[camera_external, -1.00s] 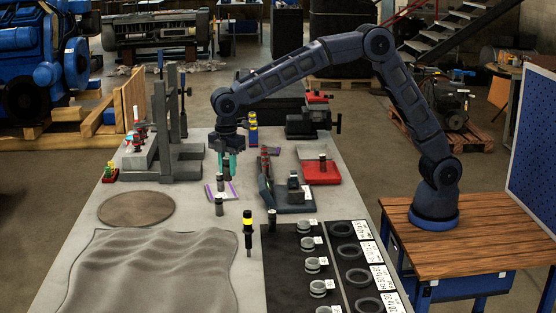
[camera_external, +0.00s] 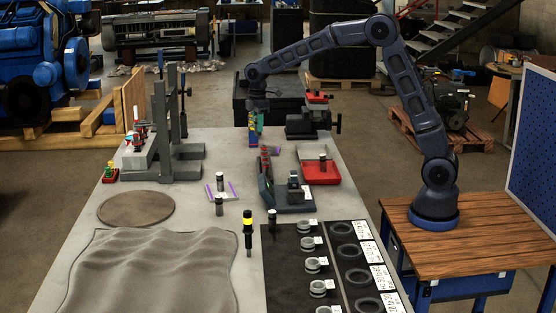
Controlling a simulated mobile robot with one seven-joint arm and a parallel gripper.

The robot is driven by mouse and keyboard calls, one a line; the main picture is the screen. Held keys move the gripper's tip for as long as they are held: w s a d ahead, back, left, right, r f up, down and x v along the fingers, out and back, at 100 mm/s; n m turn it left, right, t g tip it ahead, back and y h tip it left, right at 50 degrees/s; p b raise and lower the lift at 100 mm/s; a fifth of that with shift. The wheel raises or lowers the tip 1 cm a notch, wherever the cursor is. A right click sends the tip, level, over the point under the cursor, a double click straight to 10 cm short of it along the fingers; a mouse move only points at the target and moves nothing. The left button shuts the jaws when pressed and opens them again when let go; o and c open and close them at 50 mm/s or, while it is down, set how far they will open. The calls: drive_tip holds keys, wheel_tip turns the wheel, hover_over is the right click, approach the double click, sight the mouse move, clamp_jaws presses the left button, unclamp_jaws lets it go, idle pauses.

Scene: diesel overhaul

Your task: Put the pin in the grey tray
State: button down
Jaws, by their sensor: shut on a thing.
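A red tray (camera_external: 322,178) with a dark cylinder stands right of the grey tray. A small vise (camera_external: 308,124) stands behind it. A black-and-yellow tool (camera_external: 248,232) stands nearer the camera. A grey fixture (camera_external: 175,172) rises at left.

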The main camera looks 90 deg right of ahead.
drive_tip(key=s+d+m, duration=0.6)
drive_tip(key=s+d, duration=1.9)
drive_tip(key=s, duration=0.3)
wheel_tip(320, 180, down, 20)
drive_tip(key=shift+f, duration=0.1)
drive_tip(key=c, duration=1.2)
unclamp_jaws()
drive_tip(key=shift+o, duration=0.2)
